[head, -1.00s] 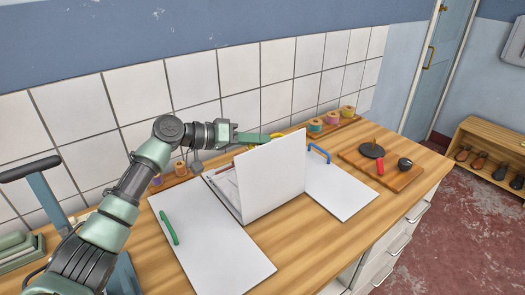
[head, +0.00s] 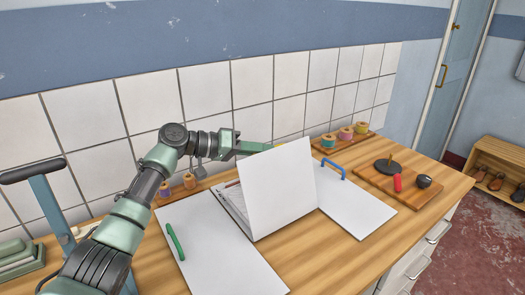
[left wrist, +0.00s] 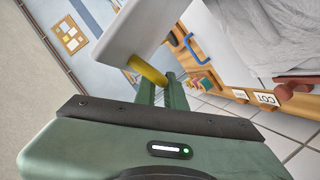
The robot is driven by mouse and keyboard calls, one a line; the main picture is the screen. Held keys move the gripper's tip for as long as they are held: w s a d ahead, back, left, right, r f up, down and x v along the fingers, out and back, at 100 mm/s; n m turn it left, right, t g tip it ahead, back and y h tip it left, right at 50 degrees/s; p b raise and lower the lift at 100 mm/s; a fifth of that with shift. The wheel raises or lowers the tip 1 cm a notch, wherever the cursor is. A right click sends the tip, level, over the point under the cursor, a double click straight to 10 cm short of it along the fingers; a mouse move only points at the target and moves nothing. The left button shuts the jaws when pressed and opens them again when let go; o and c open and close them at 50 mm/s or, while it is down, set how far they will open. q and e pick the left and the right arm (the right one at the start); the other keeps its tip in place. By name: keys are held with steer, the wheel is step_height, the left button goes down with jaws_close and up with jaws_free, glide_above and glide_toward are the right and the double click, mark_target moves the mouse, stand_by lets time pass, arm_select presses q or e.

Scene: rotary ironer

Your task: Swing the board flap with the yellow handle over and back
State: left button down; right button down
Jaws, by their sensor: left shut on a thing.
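The white board flap (head: 278,190) stands raised near upright between two flat white boards in the head view. Its yellow handle (left wrist: 148,70) shows in the left wrist view, at the flap's edge. In the head view the handle is mostly hidden behind the flap. My left gripper (head: 268,147) reaches in from the left behind the flap's top and is shut on the yellow handle. Its fingers (left wrist: 160,88) also show in the left wrist view. My right gripper is not in view.
The left board (head: 215,250) has a green handle (head: 175,242); the right board (head: 355,212) has a blue handle (head: 333,165). Thread spools (head: 345,134) stand along the tiled wall. A wooden tray (head: 405,185) with small tools lies at right.

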arm_select(q)
steer(key=c, duration=1.5)
jaws_free()
steer(key=shift+a+f, duration=0.1)
steer(key=shift+f, duration=0.1)
steer(key=shift+w, duration=0.2)
steer(key=b+v, duration=0.1)
steer(key=v, duration=0.6)
steer(key=shift+s+a+b, duration=0.15)
steer(key=shift+a+b, duration=0.25)
steer(key=shift+r, duration=0.1)
